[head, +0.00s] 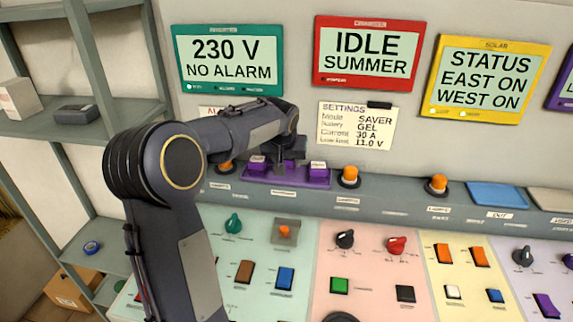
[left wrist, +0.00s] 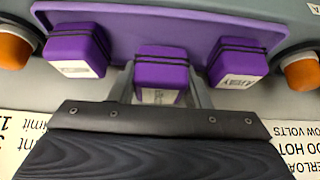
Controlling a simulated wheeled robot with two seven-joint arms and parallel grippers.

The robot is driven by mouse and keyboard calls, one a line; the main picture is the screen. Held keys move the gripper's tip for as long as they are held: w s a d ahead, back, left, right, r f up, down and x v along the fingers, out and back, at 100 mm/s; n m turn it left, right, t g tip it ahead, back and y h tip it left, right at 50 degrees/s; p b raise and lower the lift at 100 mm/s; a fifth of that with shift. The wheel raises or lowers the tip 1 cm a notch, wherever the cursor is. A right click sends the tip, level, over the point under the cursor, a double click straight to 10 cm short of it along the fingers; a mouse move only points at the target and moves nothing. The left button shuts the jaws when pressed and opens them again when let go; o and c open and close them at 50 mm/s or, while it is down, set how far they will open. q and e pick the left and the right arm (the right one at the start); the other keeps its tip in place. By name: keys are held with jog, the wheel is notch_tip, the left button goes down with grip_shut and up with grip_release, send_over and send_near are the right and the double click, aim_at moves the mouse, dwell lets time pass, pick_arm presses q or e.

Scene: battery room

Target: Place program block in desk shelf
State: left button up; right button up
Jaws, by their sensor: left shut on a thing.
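Three purple blocks show at a purple tray (head: 285,184) on the grey ledge at the back of the desk. In the left wrist view the tray (left wrist: 200,17) lies behind the blocks. My left gripper (head: 288,158) is shut on the middle purple block (left wrist: 162,70), with one finger on each side. Its underside contact is hidden, so I cannot tell whether it rests in the tray. The other two blocks (head: 257,163) (head: 318,169) stand apart on either side. A grey shelf unit (head: 85,127) stands at the left. My right gripper is out of view.
Orange push buttons (head: 349,176) flank the tray on the ledge. A blue tray (head: 497,195) lies farther right. Knobs and switches cover the sloping panel in front. Signs and displays (head: 367,55) hang behind. The shelf holds a dark box (head: 76,114) and a white box (head: 18,98).

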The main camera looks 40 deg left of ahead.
pick_arm(q)
jog(key=shift+f, duration=0.95)
jog(key=shift+f, duration=0.2)
jog(key=o, duration=1)
jog(key=shift+r, duration=0.15)
